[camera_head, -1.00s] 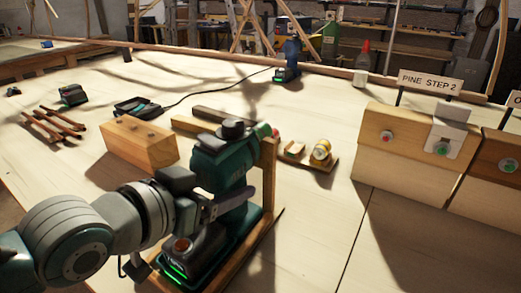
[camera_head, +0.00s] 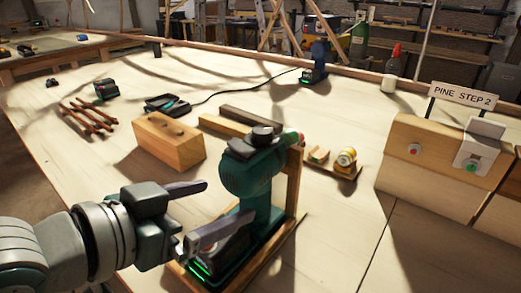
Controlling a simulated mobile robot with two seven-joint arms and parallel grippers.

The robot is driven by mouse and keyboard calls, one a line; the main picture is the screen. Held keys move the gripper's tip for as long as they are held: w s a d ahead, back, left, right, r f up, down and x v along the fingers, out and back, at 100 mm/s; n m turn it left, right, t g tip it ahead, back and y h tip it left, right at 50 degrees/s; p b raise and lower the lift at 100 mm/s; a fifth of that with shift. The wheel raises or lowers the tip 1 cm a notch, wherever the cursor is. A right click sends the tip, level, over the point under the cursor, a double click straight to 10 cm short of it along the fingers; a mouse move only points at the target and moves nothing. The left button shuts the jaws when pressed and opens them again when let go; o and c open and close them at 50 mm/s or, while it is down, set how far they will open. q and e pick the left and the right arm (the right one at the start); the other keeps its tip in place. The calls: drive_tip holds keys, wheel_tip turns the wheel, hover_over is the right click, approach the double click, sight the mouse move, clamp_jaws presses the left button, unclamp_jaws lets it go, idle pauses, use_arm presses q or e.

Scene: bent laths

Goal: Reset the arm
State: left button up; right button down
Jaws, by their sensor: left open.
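My left gripper (camera_head: 205,211) comes in from the left at the front of the bench. Its two dark fingers are spread apart and nothing shows between them. It is just left of a green power tool (camera_head: 250,172), which stands upright in a wooden stand (camera_head: 292,185). The nearer finger overlaps the tool's lower part in the picture; I cannot tell whether they touch. A green light glows at the tool's base. My right gripper is not in view.
A wooden block (camera_head: 168,142) stands behind the gripper. Dark sticks (camera_head: 88,118), a black charger (camera_head: 167,104) and a small holder with a yellow-capped roll (camera_head: 346,157) lie beyond. The front-right bench is bare.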

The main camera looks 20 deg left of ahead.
use_arm(q)
drive_tip(key=shift+v, duration=1)
drive_tip(key=s+a+r+n+g+y+p, duration=0.1)
drive_tip(key=s+r+g+y+p, duration=0.2)
drive_tip(key=s, duration=0.6)
drive_tip(key=s+a+n+g+y+p, duration=0.1)
drive_tip(key=s+g+p, duration=0.2)
drive_tip(key=s+g, duration=0.4)
wheel_tip(320, 180, up, 38)
drive_tip(key=s+t+p, duration=0.1)
drive_tip(key=p, duration=3.6)
drive_tip(key=shift+s+p, duration=0.25)
drive_tip(key=shift+p, duration=0.1)
